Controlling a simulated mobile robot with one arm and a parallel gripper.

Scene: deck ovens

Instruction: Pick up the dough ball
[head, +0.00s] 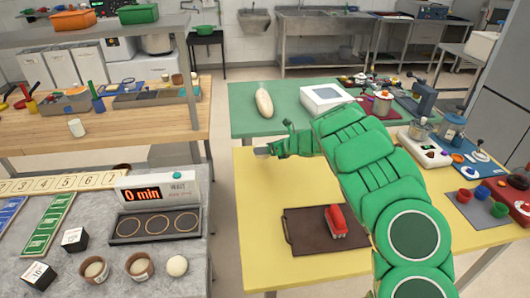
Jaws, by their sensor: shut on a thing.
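A round, cream-coloured dough ball (177,265) sits on the grey counter at the lower left, to the right of two brown bowls with pale dough in them. My gripper (263,150) is at the far left edge of the yellow table, well away from this ball. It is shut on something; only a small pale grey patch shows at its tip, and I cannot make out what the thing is. My green arm reaches in from the lower right and partly hides the yellow table.
A brown board (302,240) with a red-topped thing (336,221) lies on the yellow table (262,208). A timer (156,187) reading "0 min" stands on the grey counter (120,280). A long pale loaf (264,104) lies on the green table. A floor gap separates counter and yellow table.

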